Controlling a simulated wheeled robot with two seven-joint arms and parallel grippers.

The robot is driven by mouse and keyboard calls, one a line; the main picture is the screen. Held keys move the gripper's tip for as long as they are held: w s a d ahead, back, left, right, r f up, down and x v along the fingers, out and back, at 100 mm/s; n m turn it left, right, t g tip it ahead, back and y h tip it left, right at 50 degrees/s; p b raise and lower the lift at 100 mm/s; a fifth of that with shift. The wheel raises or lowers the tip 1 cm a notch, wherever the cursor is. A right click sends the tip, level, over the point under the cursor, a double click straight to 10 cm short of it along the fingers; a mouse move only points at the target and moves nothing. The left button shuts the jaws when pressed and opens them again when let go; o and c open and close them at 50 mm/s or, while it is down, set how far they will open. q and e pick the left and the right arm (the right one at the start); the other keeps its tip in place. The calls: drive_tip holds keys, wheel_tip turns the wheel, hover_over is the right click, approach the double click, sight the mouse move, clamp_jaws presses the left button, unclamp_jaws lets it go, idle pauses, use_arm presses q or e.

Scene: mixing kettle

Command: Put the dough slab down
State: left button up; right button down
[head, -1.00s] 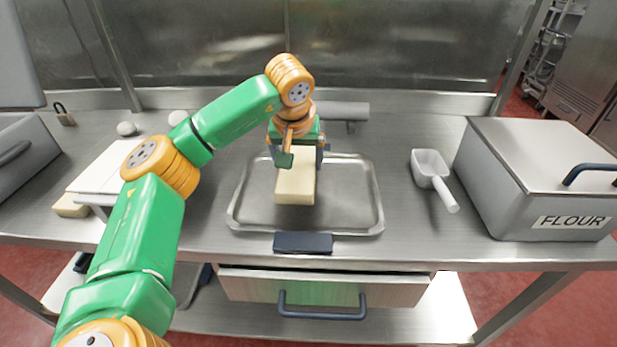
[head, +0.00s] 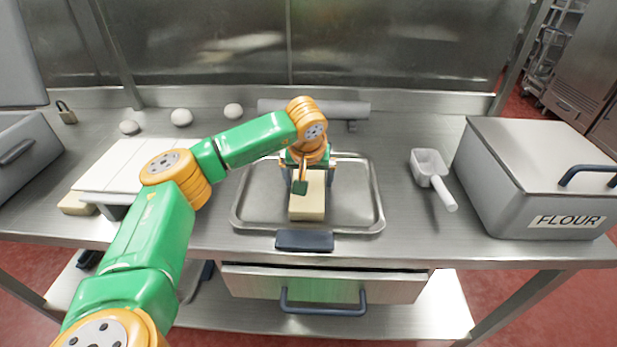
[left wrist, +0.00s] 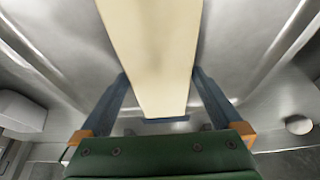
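The dough slab (head: 308,204) is a pale cream block, low over the middle of a shallow metal tray (head: 250,210). I cannot tell whether its underside touches the tray floor. My left gripper (head: 308,177) comes down from above on the slab's far part. In the left wrist view the slab (left wrist: 155,50) lies between the two blue fingers (left wrist: 160,80), which press against its sides. The gripper hides the slab's far end in the head view. My right gripper is not in view.
A dark blue block (head: 304,241) sits at the tray's front edge. A scoop (head: 432,172) and a flour bin (head: 535,185) stand to the right. A white board (head: 115,165) and several dough balls (head: 181,117) are to the left. A grey roller (head: 340,108) lies behind.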

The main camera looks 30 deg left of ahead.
use_arm(q)
drive_tip(key=b+v, duration=0.1)
drive_tip(key=v, duration=1.1)
drive_tip(key=shift+r, duration=0.15)
